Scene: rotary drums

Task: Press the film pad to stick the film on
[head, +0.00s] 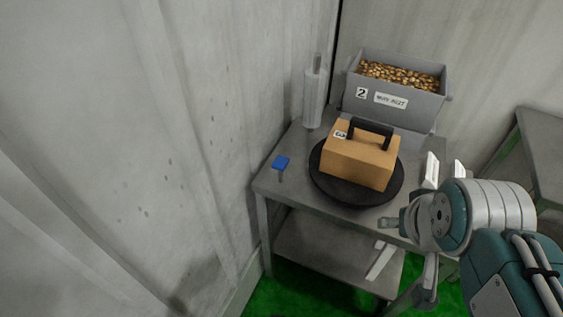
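A small blue pad (281,162) with a short grey stem stands at the left front corner of the grey metal table (290,185). A whitish, translucent film roll (314,98) stands upright at the back left of the table. A brown box (358,162) with a black handle and a label marked 3 sits on a round black turntable (348,194). My gripper (405,272) is at the lower right, in front of the table edge and apart from the pad. Pale finger parts show spread apart with nothing visible between them; my arm partly hides them.
A grey bin (390,118) marked 2, full of small golden pieces, stands at the back right of the table. A corrugated wall (170,140) rises close on the left. Another grey table (545,135) is at the right. The floor is green.

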